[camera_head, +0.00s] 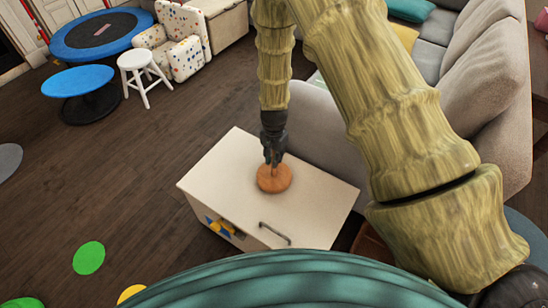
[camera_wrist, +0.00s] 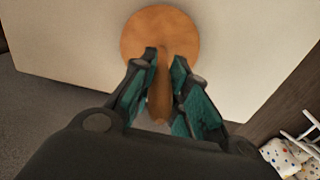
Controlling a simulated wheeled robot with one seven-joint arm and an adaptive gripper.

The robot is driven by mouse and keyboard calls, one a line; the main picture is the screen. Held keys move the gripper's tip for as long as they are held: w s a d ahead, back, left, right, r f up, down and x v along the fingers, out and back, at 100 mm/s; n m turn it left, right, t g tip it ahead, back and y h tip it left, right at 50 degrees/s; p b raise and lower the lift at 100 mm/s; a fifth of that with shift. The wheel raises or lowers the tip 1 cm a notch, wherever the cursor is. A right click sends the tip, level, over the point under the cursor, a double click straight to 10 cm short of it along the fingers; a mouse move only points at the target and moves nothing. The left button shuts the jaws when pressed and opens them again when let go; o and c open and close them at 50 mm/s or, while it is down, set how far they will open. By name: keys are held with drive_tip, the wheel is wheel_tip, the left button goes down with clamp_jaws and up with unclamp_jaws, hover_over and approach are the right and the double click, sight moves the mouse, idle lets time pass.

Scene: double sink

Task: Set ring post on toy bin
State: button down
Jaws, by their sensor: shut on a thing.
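The ring post is a wooden peg on a round orange-brown base (camera_head: 274,181). It appears upright on the top of the toy bin, or just above it; I cannot tell if the base touches. The toy bin (camera_head: 225,170) is a cream box with a dark handle and a star-decorated front. My gripper (camera_head: 273,158) points down over the bin, shut on the post's peg. In the wrist view, both fingers (camera_wrist: 162,65) close around the peg, with the round base (camera_wrist: 160,20) beyond them. The fingers hide part of the peg.
A grey sofa (camera_head: 430,50) stands right behind the bin. A white stool (camera_head: 138,65), a blue round table (camera_head: 77,81) and a blue trampoline (camera_head: 100,33) stand at the far left. Green discs (camera_head: 88,258) lie on the dark floor. Bare bin top surrounds the post.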

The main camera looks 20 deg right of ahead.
drive_tip(key=c, duration=1.4)
unclamp_jaws()
drive_tip(key=shift+f, duration=0.1)
wheel_tip(320, 180, up, 12)
drive_tip(key=shift+r+p, duration=0.15)
drive_tip(key=shift+p, duration=0.15)
